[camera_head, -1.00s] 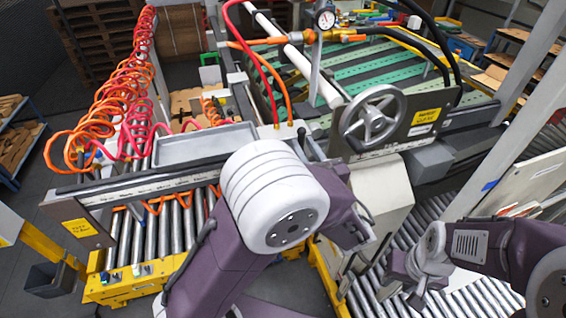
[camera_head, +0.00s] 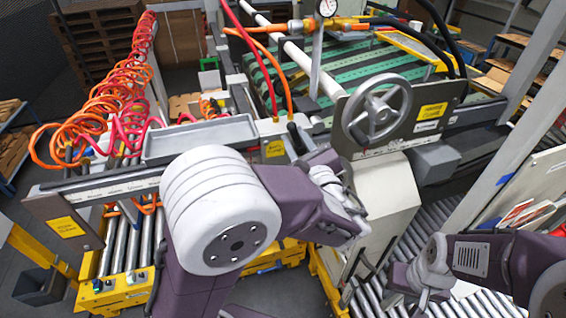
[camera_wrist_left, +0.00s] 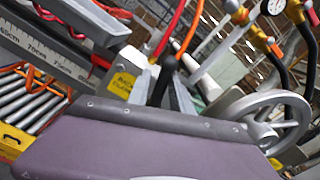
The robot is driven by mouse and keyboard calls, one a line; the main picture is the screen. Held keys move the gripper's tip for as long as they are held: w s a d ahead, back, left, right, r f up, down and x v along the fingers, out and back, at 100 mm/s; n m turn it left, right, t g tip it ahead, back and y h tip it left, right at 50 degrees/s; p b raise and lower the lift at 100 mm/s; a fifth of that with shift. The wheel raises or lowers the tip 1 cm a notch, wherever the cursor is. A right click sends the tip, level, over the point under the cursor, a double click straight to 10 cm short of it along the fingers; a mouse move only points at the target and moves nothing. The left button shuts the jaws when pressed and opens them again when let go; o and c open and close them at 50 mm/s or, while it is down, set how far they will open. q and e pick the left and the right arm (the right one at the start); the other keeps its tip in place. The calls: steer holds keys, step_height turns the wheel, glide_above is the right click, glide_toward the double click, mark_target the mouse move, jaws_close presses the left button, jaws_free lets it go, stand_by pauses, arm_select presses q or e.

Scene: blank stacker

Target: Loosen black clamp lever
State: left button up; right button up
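The black clamp lever (camera_head: 296,137) stands upright on the machine rail, beside a yellow label and left of the handwheel. A dark upright piece in the left wrist view (camera_wrist_left: 164,80), beside a yellow label, looks like the same lever.
A metal handwheel (camera_head: 377,108) sits right of the lever, and it fills the right of the wrist view (camera_wrist_left: 268,122). A grey tray (camera_head: 200,138), coiled orange and red hoses (camera_head: 105,115) and a pressure gauge (camera_head: 327,8) are around the rail.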

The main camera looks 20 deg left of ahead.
arm_select(q)
steer(key=shift+s+a+f+n+b, duration=0.2)
steer(key=shift+a+f+n+b, duration=0.15)
steer(key=shift+n+b, duration=0.75)
steer(key=f+n+b, duration=0.1)
steer(key=n+b, duration=0.2)
steer(key=b, duration=0.2)
steer(key=s+a+f+n+b, duration=0.1)
steer(key=n+b, duration=0.1)
steer(key=b, duration=0.4)
steer(key=f+n+b, duration=0.1)
steer(key=n+b, duration=0.2)
steer(key=b, duration=0.3)
steer(key=shift+s+a+f+n, duration=0.15)
steer(key=shift+a+n, duration=0.15)
steer(key=shift+a, duration=0.05)
steer(key=shift+f+n+b, duration=0.2)
steer(key=shift+n+b, duration=0.2)
steer(key=shift+b, duration=0.5)
steer(key=shift+r, duration=0.1)
steer(key=b+v, duration=0.1)
steer(key=v, duration=0.8)
steer(key=shift+b, duration=0.3)
